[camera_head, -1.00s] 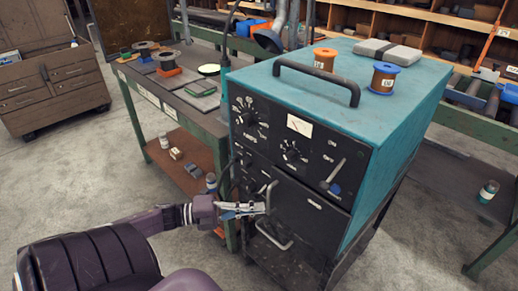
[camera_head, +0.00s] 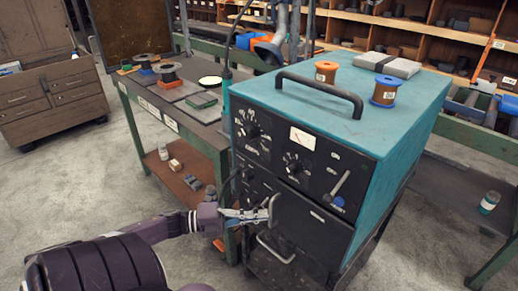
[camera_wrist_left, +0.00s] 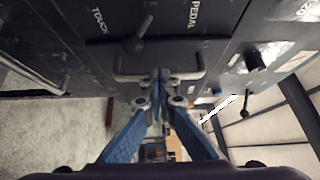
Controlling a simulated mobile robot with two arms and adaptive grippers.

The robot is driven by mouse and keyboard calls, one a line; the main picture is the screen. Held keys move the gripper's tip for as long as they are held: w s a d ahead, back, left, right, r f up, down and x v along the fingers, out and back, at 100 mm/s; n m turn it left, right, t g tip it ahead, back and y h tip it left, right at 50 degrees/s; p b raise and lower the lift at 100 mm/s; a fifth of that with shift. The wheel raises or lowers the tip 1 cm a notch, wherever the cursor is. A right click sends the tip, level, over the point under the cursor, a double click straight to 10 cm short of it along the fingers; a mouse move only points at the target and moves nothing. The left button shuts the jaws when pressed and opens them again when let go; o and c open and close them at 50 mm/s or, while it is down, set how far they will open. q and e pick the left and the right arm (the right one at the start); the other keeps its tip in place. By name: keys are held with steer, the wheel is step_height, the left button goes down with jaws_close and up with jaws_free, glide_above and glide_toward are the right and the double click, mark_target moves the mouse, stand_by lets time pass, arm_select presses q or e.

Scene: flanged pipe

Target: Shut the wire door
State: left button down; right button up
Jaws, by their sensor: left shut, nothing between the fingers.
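The wire door (camera_head: 312,222) is the dark lower panel on the front of the teal welding machine (camera_head: 350,110). It looks close to flush with the front, but I cannot tell whether a small gap is left. A grey bar handle (camera_head: 273,207) is at its left edge. My left gripper (camera_head: 265,213) is shut and empty, with its tips at this handle. In the left wrist view, the blue-sided fingers (camera_wrist_left: 160,98) are together at a U-shaped handle (camera_wrist_left: 125,72) on a dark panel; contact is unclear. My right gripper is not in view.
A second bar handle (camera_head: 275,246) lies below the door. A green-framed bench (camera_head: 215,145) with spools stands close on the left. Two orange and blue spools and a grey block (camera_head: 388,64) sit on the machine. Open floor (camera_head: 75,185) lies to the left.

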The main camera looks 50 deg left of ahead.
arm_select(q)
steer(key=v, duration=1.2)
steer(key=s+a+f+n+y, duration=0.1)
steer(key=a+f+n+y, duration=0.2)
steer(key=f+n+y, duration=1)
steer(key=s+d+f+n+g+h, duration=0.1)
steer(key=s+d+f+n+g, duration=0.15)
steer(key=f, duration=0.75)
steer(key=s+d+f+n+g, duration=0.15)
steer(key=s+f, duration=0.25)
steer(key=f, duration=0.7)
steer(key=s+d+f+n+g, duration=0.3)
steer(key=s+d+f, duration=0.5)
steer(key=d, duration=0.4)
steer(key=s+d+f+n+g+h, duration=0.1)
steer(key=s+d+f+n+g, duration=0.1)
steer(key=s+d+f+g, duration=0.4)
steer(key=s+d+f, duration=0.2)
steer(key=s+d, duration=0.2)
steer(key=d, duration=0.2)
steer(key=shift+f+n+g+p, duration=0.25)
steer(key=shift+n+g+p, duration=0.05)
steer(key=shift+n+p, duration=0.1)
steer(key=c, duration=2.7)
jaws_free()
steer(key=shift+s+a, duration=0.1)
